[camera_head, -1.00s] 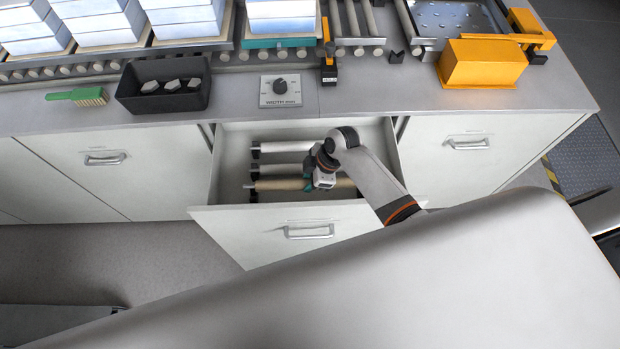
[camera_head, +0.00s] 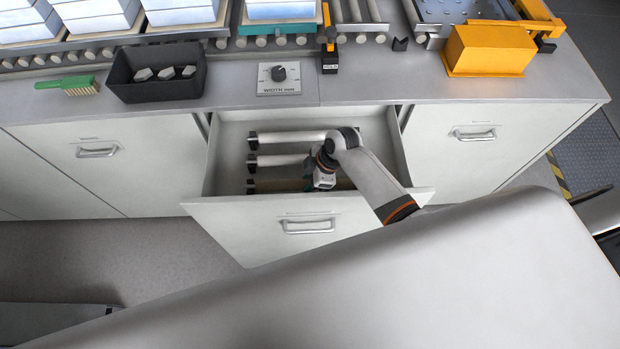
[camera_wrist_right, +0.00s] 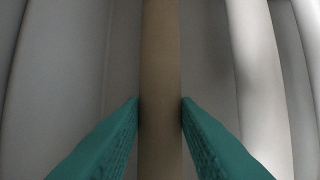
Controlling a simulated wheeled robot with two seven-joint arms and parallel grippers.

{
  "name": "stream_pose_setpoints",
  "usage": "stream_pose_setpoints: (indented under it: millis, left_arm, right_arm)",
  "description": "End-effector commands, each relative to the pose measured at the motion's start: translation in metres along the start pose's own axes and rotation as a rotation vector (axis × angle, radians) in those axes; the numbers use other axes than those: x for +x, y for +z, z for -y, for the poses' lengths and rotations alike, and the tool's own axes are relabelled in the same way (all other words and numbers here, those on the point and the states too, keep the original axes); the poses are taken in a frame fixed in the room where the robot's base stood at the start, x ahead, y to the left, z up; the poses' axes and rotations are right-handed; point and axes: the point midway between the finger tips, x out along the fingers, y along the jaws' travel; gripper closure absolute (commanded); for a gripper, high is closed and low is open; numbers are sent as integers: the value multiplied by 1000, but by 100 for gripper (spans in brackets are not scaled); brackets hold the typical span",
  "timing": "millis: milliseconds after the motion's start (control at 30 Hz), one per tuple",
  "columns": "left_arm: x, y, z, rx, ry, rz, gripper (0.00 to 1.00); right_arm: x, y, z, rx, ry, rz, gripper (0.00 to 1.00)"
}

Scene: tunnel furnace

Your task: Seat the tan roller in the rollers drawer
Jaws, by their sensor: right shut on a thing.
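The rollers drawer (camera_head: 245,222) is pulled open below the bench. The tan roller (camera_head: 280,186) lies along the drawer's front side, low inside it, close behind the front panel. Its left end is near a black holder (camera_head: 251,186); I cannot tell whether it rests in it. My right gripper (camera_head: 308,184) reaches down into the drawer at the roller's middle. In the right wrist view the teal fingers (camera_wrist_right: 160,102) are on both sides of the tan roller (camera_wrist_right: 161,50), shut on it. My left gripper is not in view.
Two pale rollers (camera_head: 290,137) (camera_head: 280,160) lie parallel behind it in black holders. Above are a bench with a width knob panel (camera_head: 279,77), a black bin (camera_head: 158,82), a green brush (camera_head: 68,85) and an orange box (camera_head: 487,50). Closed drawers flank the open one.

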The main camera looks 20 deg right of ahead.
Motion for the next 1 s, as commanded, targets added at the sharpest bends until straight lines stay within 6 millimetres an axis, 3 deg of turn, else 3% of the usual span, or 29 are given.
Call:
stream_pose_setpoints:
  millis: [33,67,200,567,767,1000]
  left_arm:
    - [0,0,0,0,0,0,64]
    - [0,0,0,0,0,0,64]
    - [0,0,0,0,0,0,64]
    - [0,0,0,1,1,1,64]
    - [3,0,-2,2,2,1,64]
    - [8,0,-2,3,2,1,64]
  right_arm:
    - [-1,0,1,0,-2,1,100]
    - [-1,0,1,0,-2,1,67]
    - [-1,0,0,0,-1,0,47]
    - [-5,-1,0,0,0,-2,47]
    - [-34,-1,1,-3,-4,-2,47]
    - [-85,-1,1,-3,-5,-2,47]
